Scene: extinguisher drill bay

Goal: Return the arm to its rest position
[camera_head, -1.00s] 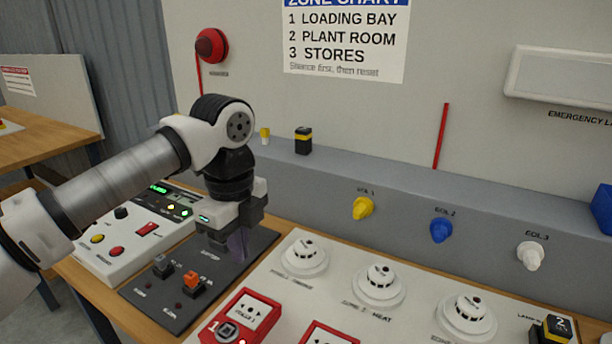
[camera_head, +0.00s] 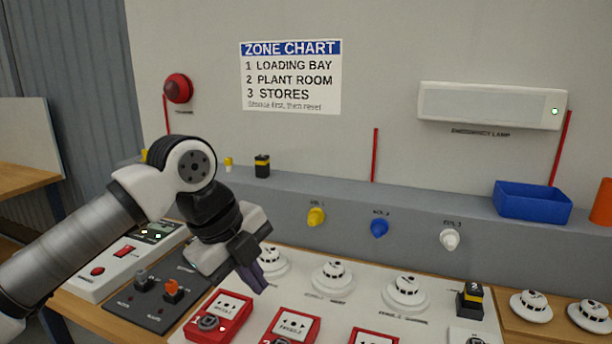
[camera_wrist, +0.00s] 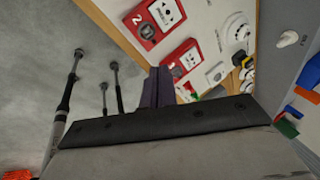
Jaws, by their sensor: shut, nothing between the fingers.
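My gripper (camera_head: 252,279) is shut and empty. In the head view it hangs above the bench, over the left end of the white detector board (camera_head: 318,305). Its purple-grey fingers also show pressed together in the wrist view (camera_wrist: 158,88). The fingers appear just above the left red call point (camera_head: 218,316) and in front of the leftmost white detector (camera_head: 272,262), which they and the gripper body partly hide. I cannot tell the exact height above the board.
A dark switch panel (camera_head: 135,312) and a white control panel (camera_head: 100,283) lie left of my gripper. A grey ledge carries a blue tray (camera_head: 532,202) and an orange cylinder (camera_head: 602,203). White detectors (camera_head: 405,291) stand on the board. Space above the bench at right is open.

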